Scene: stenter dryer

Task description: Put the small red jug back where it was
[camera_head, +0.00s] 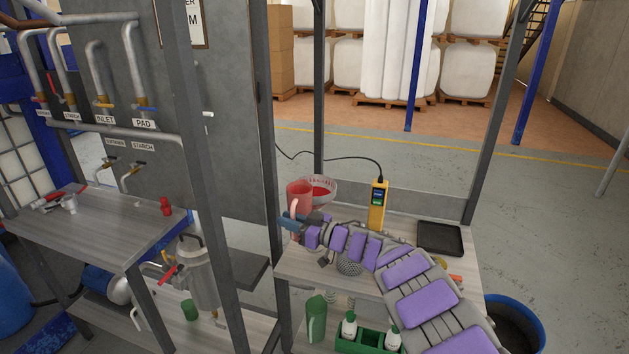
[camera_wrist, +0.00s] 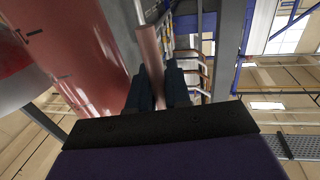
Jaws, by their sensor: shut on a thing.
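The small red jug (camera_head: 299,190) is at the left end of the middle bench, next to a clear bowl with red contents. My gripper (camera_head: 291,222) is shut on the jug's handle, on the near side. In the wrist view the jug's red body (camera_wrist: 85,45) fills the upper left, and its handle passes between the two dark fingers of my gripper (camera_wrist: 158,88). The jug looks roughly upright in the head view. Its base is partly hidden by my gripper, so I cannot tell whether it touches the bench.
The bowl (camera_head: 322,181) stands close on the jug's right. A yellow meter (camera_head: 377,206) with a cable and a black tray (camera_head: 440,238) are further right on the bench (camera_head: 295,265). Grey frame posts (camera_head: 264,130) stand close to the left. The left table (camera_head: 110,222) holds valve parts.

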